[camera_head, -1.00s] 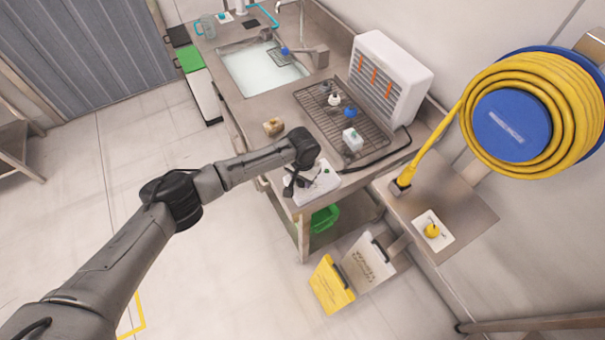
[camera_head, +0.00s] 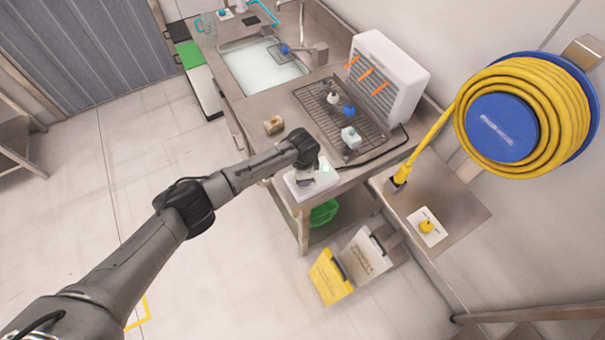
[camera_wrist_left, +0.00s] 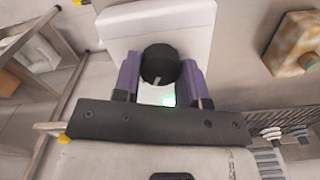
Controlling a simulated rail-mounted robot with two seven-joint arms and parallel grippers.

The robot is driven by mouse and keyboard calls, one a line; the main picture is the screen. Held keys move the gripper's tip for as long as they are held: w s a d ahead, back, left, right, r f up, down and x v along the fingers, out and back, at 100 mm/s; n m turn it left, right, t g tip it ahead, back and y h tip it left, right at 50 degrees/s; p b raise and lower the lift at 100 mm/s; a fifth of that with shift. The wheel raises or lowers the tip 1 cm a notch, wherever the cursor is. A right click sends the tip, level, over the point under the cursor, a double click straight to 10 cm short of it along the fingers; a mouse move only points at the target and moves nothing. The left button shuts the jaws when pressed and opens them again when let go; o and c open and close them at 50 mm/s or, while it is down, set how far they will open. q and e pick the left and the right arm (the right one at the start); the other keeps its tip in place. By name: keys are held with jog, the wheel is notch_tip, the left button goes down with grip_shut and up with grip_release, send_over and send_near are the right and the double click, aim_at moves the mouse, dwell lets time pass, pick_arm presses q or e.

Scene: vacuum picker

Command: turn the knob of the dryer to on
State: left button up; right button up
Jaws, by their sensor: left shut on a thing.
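The white control panel (camera_head: 300,190) lies on the counter's near end. In the left wrist view, its black round knob (camera_wrist_left: 160,62) has a pale pointer mark toward the picture's bottom. My left gripper (camera_wrist_left: 157,75) is shut on the knob, with one purple finger on each side. In the head view the gripper (camera_head: 306,178) is over the panel and hides the knob.
A drying rack (camera_head: 330,112) with small labware stands before the dryer. A tan block (camera_head: 273,125) sits on the counter left of the panel. A sink (camera_head: 262,66) is behind. A yellow hose reel (camera_head: 525,120) hangs at right above a side shelf (camera_head: 455,210).

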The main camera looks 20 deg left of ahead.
pick_arm(q)
jog(key=shift+m, duration=0.7)
jog(key=o, duration=0.9)
notch_tip(320, 180, up, 14)
jog(key=shift+f+p, duration=0.1)
jog(key=shift+p, duration=0.25)
dwell(0.5)
